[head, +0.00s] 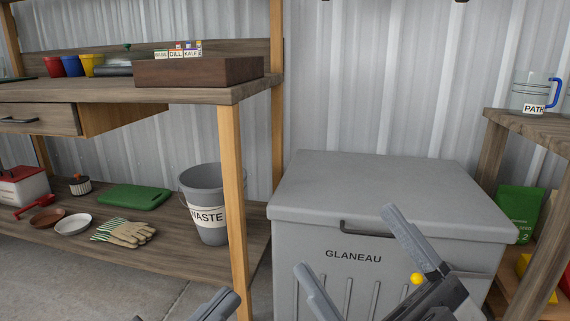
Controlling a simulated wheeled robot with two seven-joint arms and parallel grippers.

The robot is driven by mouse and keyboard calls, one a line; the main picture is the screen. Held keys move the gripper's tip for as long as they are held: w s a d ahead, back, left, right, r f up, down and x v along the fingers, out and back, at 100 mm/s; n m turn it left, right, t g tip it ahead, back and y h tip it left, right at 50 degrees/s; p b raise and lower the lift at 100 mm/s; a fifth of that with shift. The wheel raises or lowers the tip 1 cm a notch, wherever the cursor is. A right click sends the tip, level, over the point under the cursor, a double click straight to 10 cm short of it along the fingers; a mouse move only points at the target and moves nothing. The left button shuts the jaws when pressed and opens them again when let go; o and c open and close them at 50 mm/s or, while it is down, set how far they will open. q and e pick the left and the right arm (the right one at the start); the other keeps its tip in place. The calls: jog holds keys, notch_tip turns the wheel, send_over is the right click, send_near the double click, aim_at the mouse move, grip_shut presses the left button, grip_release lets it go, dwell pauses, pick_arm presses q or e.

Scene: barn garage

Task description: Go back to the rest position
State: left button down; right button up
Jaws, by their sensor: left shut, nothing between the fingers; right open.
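My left gripper (215,304) shows only in part at the bottom edge, left of centre, in front of the shelf's front post. It is shut with nothing seen in it, and most of it is cut off by the frame. My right gripper (344,238) is in front of the grey GLANEAU chest (380,182). Its two fingers are spread wide apart and it is open and empty. The chest's lid is closed. I cannot tell whether the fingers touch the chest.
The wooden workbench (170,93) holds a brown planter box (190,72) with labels. Its lower shelf holds a WASTE bucket (205,185), a green board (134,196) and gloves (125,233). A table (545,128) with a mug (530,95) stands right. A small yellow ball (416,279) shows beside my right gripper.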

pick_arm(q)
notch_tip(320, 180, up, 6)
jog(key=w+a+n+y+p, duration=0.25)
jog(key=n+y+p, duration=0.3)
jog(key=p, duration=1.25)
pick_arm(e)
jog(key=w+d+f+m+g+h, duration=0.2)
jog(key=w+d+m+g+h, duration=0.15)
jog(key=m+h, duration=0.55)
pick_arm(q)
jog(key=s+a+f+n+g+y+p, duration=0.1)
jog(key=s+a+g+y+p, duration=0.3)
jog(key=p, duration=1.3)
jog(key=shift+s+f+g, duration=0.15)
jog(key=shift+s+g, duration=0.85)
jog(key=shift+s, duration=0.25)
pick_arm(e)
jog(key=s+d+f+g+h, duration=0.1)
jog(key=s+d+g+h, duration=0.2)
jog(key=s, duration=0.3)
jog(key=shift+s+f+m+g+h, duration=0.25)
jog(key=shift+f+m+g+h, duration=0.05)
jog(key=shift+g+h, duration=0.55)
